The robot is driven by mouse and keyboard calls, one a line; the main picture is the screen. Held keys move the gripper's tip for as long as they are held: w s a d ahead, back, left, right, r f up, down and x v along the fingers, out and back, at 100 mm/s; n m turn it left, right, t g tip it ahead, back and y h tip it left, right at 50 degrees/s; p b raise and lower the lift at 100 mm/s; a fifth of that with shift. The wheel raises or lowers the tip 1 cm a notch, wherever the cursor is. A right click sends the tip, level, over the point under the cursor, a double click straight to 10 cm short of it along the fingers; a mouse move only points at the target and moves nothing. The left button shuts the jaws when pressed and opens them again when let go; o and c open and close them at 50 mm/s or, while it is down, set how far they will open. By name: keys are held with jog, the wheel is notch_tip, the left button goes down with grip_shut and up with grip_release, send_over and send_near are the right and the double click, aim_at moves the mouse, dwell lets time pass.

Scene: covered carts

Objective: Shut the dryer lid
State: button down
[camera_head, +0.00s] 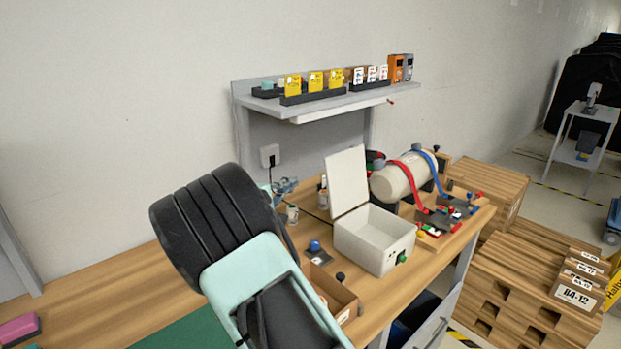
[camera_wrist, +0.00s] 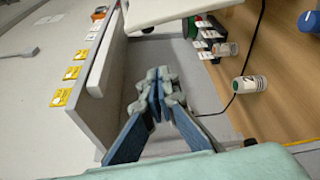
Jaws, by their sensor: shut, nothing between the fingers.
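The dryer is a white box (camera_head: 372,240) with a small green knob on its front, standing on the wooden bench. Its white lid (camera_head: 347,181) stands open, raised nearly upright at the box's back left edge. My gripper (camera_head: 285,187) is left of the lid, partly hidden behind my own arm. In the wrist view my gripper's fingertips (camera_wrist: 157,78) meet with nothing between them. A white panel at the top of that view, apparently the lid (camera_wrist: 170,10), is apart from the fingertips.
A grey shelf (camera_head: 345,98) with yellow and white cards overhangs the bench's back. A cream cylinder (camera_head: 405,176) with red and blue straps is right of the lid. A small white jar (camera_head: 292,213) and an open cardboard box (camera_head: 343,300) stand left of the dryer.

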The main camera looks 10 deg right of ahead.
jog(key=w+d+p, duration=0.3)
jog(key=w+d, duration=0.1)
jog(key=d, duration=0.4)
jog(key=shift+w+p, duration=0.35)
jog(key=shift+w, duration=0.05)
jog(key=shift+s+b, duration=0.15)
jog(key=shift+b, duration=0.55)
